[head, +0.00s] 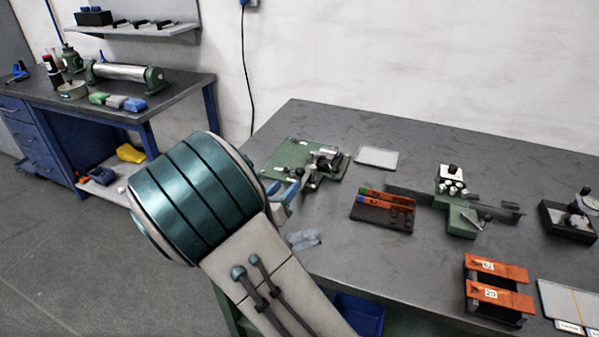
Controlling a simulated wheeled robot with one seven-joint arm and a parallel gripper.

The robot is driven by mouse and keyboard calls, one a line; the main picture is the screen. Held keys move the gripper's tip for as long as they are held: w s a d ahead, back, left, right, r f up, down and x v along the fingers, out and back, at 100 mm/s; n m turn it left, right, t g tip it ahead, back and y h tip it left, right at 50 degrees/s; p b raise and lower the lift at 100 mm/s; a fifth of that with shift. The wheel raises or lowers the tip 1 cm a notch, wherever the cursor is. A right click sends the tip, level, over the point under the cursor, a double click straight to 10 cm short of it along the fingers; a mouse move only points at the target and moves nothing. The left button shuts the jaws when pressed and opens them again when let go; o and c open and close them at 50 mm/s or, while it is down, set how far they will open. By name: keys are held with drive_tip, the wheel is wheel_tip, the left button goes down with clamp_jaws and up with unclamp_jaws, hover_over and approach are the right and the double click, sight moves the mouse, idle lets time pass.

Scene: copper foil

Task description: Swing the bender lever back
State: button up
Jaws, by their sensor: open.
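What looks like the bender (325,162) is a small dark and metal mechanism on a green base plate (290,152), near the table's back left corner. Its lever cannot be told apart clearly at this size. My gripper (296,186) shows only in part, past the teal joint of my arm, at the front edge of the green plate. It is open and close to the mechanism. I cannot tell whether it touches the lever.
A pale flat plate (377,157) lies right of the bender. A dark tray with orange and green strips (383,208), a green clamp-like device (460,205) and orange-topped holders (497,285) stand farther right. A grey-blue cloth (304,240) lies near the front edge. The back middle is clear.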

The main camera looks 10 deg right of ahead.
sight(297, 173)
drive_tip(key=x, duration=0.8)
drive_tip(key=shift+w+d, duration=0.2)
drive_tip(key=shift+d, duration=0.05)
clamp_jaws()
drive_tip(key=shift+a, duration=0.1)
